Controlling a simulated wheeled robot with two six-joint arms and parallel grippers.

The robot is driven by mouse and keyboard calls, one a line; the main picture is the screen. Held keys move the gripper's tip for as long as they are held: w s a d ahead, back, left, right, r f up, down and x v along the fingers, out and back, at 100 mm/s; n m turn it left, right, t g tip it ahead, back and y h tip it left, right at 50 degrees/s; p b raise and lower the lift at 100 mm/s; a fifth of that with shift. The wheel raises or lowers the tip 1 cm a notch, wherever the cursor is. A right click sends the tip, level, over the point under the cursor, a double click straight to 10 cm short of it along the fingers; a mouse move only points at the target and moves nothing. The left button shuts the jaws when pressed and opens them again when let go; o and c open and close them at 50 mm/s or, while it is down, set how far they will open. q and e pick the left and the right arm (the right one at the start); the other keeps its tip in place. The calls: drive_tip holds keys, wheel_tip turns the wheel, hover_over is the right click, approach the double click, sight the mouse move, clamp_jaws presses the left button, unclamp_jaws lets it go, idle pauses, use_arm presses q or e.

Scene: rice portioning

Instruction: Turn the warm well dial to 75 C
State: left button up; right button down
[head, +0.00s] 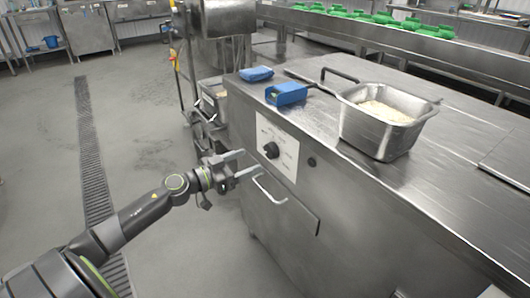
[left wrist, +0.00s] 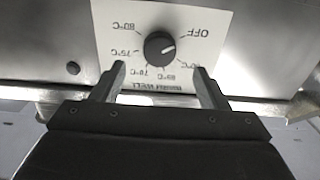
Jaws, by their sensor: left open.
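The warm well dial is a round black knob (head: 271,150) on a white label plate (head: 291,150) on the front of the steel counter. In the left wrist view the dial (left wrist: 159,48) shows upside down, with OFF and temperature marks up to 80°C around it. Its small pale mark points to the right side of that picture, near OFF and 60°C; the exact setting is hard to tell. My left gripper (head: 250,162) is open and empty, just in front of the dial. In the left wrist view its fingertips (left wrist: 160,68) are spread to either side, apart from the knob. My right gripper is out of view.
A steel pan of rice (head: 375,140) sits on the counter top (head: 460,150). Blue items (head: 287,94) lie near its left edge. A door handle (head: 268,190) sticks out below the dial. A small round black button (head: 312,162) is right of the plate. Floor on the left is clear.

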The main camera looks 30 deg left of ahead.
sight(268, 153)
use_arm(q)
drive_tip(key=x, duration=0.6)
drive_tip(key=shift+w, duration=0.1)
drive_tip(key=shift+w+d, duration=0.25)
drive_tip(key=shift+w, duration=0.1)
drive_tip(key=c, duration=1)
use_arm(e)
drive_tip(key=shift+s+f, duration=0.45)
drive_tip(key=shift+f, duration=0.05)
use_arm(q)
drive_tip(key=shift+p, duration=0.3)
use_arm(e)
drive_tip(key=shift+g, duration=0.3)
